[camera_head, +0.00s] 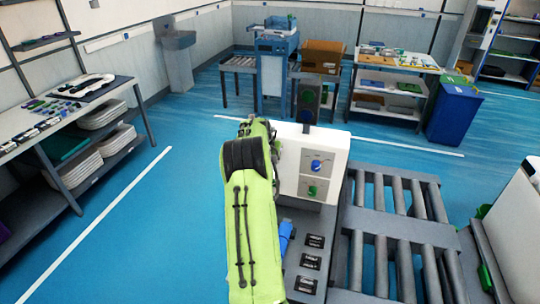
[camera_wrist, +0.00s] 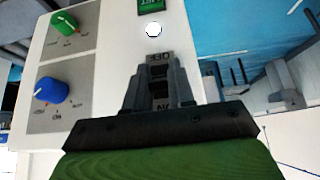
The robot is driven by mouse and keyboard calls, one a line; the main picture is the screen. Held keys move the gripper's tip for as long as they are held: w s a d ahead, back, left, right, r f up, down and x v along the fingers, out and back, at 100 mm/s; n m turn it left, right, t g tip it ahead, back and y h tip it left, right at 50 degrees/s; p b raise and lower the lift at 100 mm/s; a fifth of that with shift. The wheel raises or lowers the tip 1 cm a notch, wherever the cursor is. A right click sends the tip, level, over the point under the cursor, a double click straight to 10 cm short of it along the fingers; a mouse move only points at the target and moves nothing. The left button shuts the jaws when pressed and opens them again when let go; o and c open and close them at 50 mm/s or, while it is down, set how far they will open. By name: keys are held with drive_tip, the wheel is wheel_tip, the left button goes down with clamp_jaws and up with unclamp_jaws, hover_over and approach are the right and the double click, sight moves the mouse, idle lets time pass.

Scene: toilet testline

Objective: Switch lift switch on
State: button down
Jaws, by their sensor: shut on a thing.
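A black switch (camera_wrist: 159,58) with OFF and ON lettering, seen upside down, is on the side of a white control box (camera_wrist: 112,45). My gripper (camera_wrist: 158,78) reaches up from the bottom of the wrist view, its dark fingers closed at this switch. The fingers cover part of it, so its exact position is hard to tell. The white box also shows in the head view (camera_head: 333,152), where my arm hides the gripper and the switch.
A green knob (camera_wrist: 65,23) and a blue knob (camera_wrist: 50,90) sit on the box's adjoining panel. A roller conveyor (camera_head: 395,215) lies right of the box in the head view. A table with trays (camera_head: 75,110) stands at left, with open blue floor between.

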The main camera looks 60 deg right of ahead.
drive_tip(key=c, duration=1)
unclamp_jaws()
drive_tip(key=shift+o, duration=0.2)
drive_tip(key=b+v, duration=0.1)
drive_tip(key=v, duration=1.4)
drive_tip(key=shift+a+r, duration=0.15)
drive_tip(key=shift+r, duration=0.2)
